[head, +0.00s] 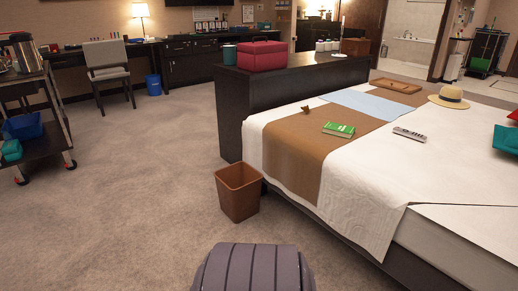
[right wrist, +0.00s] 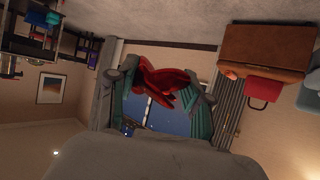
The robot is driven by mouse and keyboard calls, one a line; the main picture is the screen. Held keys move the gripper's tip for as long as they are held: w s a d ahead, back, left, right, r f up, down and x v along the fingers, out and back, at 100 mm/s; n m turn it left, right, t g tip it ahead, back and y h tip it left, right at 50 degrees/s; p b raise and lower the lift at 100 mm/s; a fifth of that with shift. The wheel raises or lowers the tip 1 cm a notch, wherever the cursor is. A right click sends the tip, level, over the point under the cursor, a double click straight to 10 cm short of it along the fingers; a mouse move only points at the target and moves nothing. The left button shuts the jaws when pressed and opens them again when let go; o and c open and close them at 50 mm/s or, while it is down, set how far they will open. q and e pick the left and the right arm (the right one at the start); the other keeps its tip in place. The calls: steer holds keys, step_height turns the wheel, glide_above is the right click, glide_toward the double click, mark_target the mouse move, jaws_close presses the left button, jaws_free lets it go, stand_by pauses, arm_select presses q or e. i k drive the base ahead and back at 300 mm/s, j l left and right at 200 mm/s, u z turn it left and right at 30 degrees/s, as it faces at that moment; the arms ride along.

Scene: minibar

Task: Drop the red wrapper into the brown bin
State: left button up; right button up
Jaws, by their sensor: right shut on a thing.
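The brown bin (head: 239,191) stands upright on the carpet beside the near left corner of the bed in the head view, open at the top; nothing shows inside it. The crumpled red wrapper (right wrist: 165,82) is between the fingers of my right gripper (right wrist: 164,97) in the right wrist view. That gripper is shut on it. Neither the wrapper nor the right gripper shows in the head view, so their distance from the bin cannot be told. My left gripper is in neither view.
A red box (head: 262,56) sits on the dark cabinet (head: 300,88). A cart (head: 38,150) stands left. Carpet left of the bin is clear.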

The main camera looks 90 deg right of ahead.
mark_target(248, 216)
steer(key=z, duration=2.6)
steer(key=i+j, duration=0.3)
steer(key=i, duration=0.3)
steer(key=i+j+z, duration=0.15)
steer(key=i+j, duration=0.15)
steer(key=i, duration=0.3)
steer(key=i+j, duration=0.4)
steer(key=i, duration=0.2)
steer(key=i+j+z, duration=0.1)
steer(key=i+j, duration=0.25)
steer(key=i, duration=0.2)
